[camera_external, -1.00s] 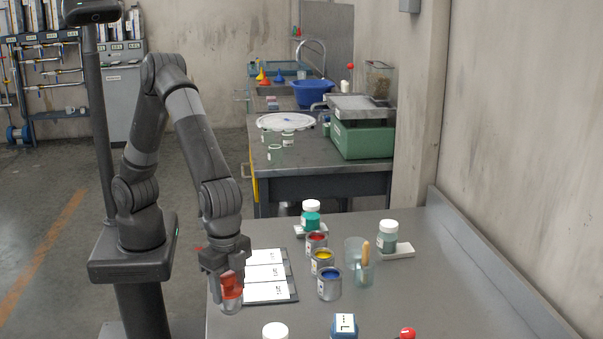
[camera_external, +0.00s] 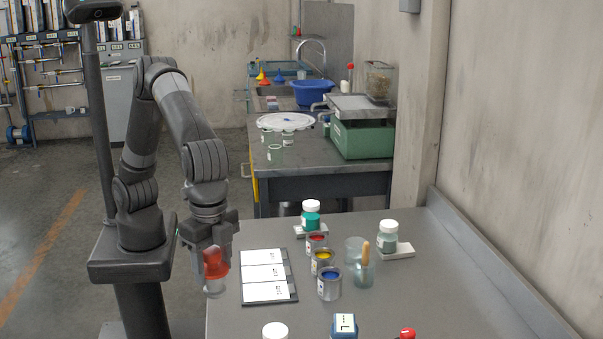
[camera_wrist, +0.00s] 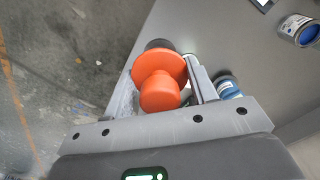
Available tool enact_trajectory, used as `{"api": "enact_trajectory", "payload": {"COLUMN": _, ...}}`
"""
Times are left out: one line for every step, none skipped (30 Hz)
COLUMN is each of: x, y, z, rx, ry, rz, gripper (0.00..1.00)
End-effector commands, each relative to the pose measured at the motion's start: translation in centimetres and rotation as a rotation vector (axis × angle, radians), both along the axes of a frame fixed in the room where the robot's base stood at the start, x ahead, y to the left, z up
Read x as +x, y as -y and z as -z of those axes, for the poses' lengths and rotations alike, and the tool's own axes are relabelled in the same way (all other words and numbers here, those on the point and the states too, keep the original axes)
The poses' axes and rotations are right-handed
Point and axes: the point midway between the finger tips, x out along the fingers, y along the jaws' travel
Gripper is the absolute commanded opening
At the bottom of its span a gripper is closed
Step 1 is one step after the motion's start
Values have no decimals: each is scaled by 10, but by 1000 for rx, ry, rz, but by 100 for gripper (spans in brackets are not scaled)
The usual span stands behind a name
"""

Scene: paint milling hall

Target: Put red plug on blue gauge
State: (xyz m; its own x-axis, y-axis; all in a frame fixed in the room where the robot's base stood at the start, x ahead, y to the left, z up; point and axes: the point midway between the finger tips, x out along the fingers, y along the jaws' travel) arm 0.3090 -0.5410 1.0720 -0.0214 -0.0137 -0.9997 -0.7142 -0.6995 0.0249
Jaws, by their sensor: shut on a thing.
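My gripper (camera_external: 213,256) is shut on the red plug (camera_external: 215,264), held upright above the table's left edge. A grey, glassy-looking lower part shows beneath the red. In the wrist view the plug (camera_wrist: 160,92) is orange-red, with a round knob and wide flange between the fingers; a dark part shows behind the flange. The blue gauge (camera_external: 344,327) stands at the front of the table, to the right of and apart from my gripper. Its pale display faces up, and the frame cuts off its lower part. A blue thing beside the finger in the wrist view (camera_wrist: 228,88) may be the gauge.
A white-lidded jar (camera_external: 275,331) stands left of the gauge, and a red-topped thing (camera_external: 407,334) right of it. A board with white cards (camera_external: 268,291) lies behind. Open paint cans, including a blue one (camera_external: 329,284), and a beaker (camera_external: 364,274) stand mid-table.

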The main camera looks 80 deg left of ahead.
Motion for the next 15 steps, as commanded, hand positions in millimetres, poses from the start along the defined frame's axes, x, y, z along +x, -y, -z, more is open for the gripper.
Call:
{"api": "enact_trajectory", "payload": {"x": 15, "y": 8, "z": -5, "rx": -3, "ry": -1, "rz": -5, "gripper": 26}}
{"api": "enact_trajectory", "payload": {"x": 23, "y": 13, "z": -8, "rx": -4, "ry": -2, "rz": -7, "gripper": 26}}
{"api": "enact_trajectory", "payload": {"x": 33, "y": 17, "z": -12, "rx": -3, "ry": -1, "rz": -7, "gripper": 26}}
{"api": "enact_trajectory", "payload": {"x": 42, "y": 21, "z": -14, "rx": -3, "ry": -1, "rz": -10, "gripper": 26}}
{"api": "enact_trajectory", "payload": {"x": 49, "y": 24, "z": -17, "rx": -3, "ry": -1, "rz": -11, "gripper": 26}}
{"api": "enact_trajectory", "payload": {"x": 60, "y": 28, "z": -21, "rx": -3, "ry": 0, "rz": -11, "gripper": 26}}
{"api": "enact_trajectory", "payload": {"x": 67, "y": 30, "z": -23, "rx": -3, "ry": 1, "rz": -13, "gripper": 26}}
{"api": "enact_trajectory", "payload": {"x": 75, "y": 33, "z": -26, "rx": 0, "ry": 2, "rz": -13, "gripper": 26}}
{"api": "enact_trajectory", "payload": {"x": 84, "y": 36, "z": -29, "rx": 1, "ry": 3, "rz": -13, "gripper": 26}}
{"api": "enact_trajectory", "payload": {"x": 90, "y": 38, "z": -31, "rx": 2, "ry": 5, "rz": -14, "gripper": 26}}
{"api": "enact_trajectory", "payload": {"x": 97, "y": 39, "z": -33, "rx": 3, "ry": 7, "rz": -14, "gripper": 26}}
{"api": "enact_trajectory", "payload": {"x": 104, "y": 42, "z": -36, "rx": 3, "ry": 10, "rz": -13, "gripper": 26}}
{"api": "enact_trajectory", "payload": {"x": 109, "y": 43, "z": -37, "rx": 5, "ry": 10, "rz": -13, "gripper": 26}}
{"api": "enact_trajectory", "payload": {"x": 114, "y": 44, "z": -39, "rx": 7, "ry": 12, "rz": -14, "gripper": 26}}
{"api": "enact_trajectory", "payload": {"x": 120, "y": 45, "z": -41, "rx": 7, "ry": 14, "rz": -13, "gripper": 26}}
